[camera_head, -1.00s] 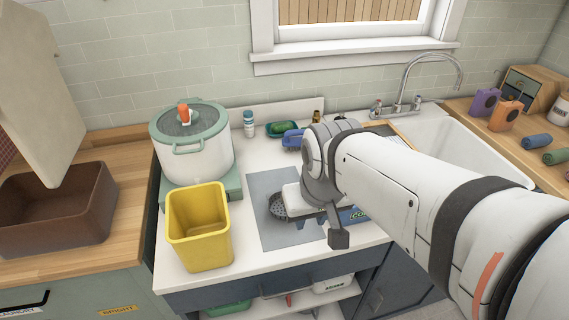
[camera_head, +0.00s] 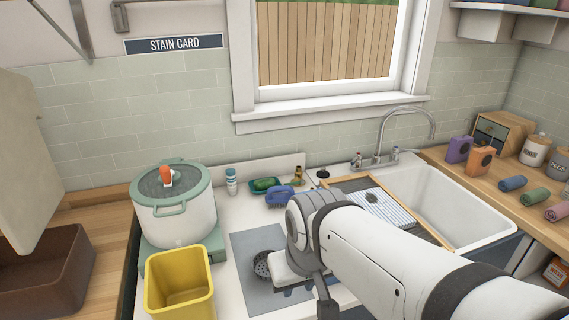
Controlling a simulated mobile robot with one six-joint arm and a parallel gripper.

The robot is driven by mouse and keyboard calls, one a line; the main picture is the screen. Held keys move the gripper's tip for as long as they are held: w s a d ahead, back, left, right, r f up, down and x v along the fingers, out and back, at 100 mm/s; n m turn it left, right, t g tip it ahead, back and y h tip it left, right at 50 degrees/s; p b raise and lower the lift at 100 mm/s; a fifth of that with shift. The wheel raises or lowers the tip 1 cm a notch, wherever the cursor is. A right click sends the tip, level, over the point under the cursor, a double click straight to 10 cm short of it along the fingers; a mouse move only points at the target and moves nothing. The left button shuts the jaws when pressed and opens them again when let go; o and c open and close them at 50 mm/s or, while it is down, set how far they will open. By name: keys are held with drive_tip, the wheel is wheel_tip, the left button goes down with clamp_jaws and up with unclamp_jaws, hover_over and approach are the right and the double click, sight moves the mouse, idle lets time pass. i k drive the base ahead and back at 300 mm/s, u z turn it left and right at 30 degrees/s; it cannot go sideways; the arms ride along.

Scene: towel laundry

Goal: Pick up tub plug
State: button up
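A small dark round piece (camera_head: 323,174), which looks like the tub plug, lies on the white counter behind my arm, left of the faucet. My gripper (camera_head: 326,309) shows only as a dark end part pointing down at the lower edge of the view, in front of the counter mat. It is apart from the plug. Its fingers are mostly hidden, so its opening does not show.
A wooden-framed board (camera_head: 432,236) lies across the left part of the white sink (camera_head: 480,205). The yellow bin (camera_head: 180,285) and lidded pot (camera_head: 178,212) stand left.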

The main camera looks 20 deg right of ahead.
sight(322, 173)
drive_tip(key=u, duration=2)
drive_tip(key=k, duration=1.45)
drive_tip(key=z, duration=1.85)
drive_tip(key=i, duration=1)
drive_tip(key=z, duration=0.1)
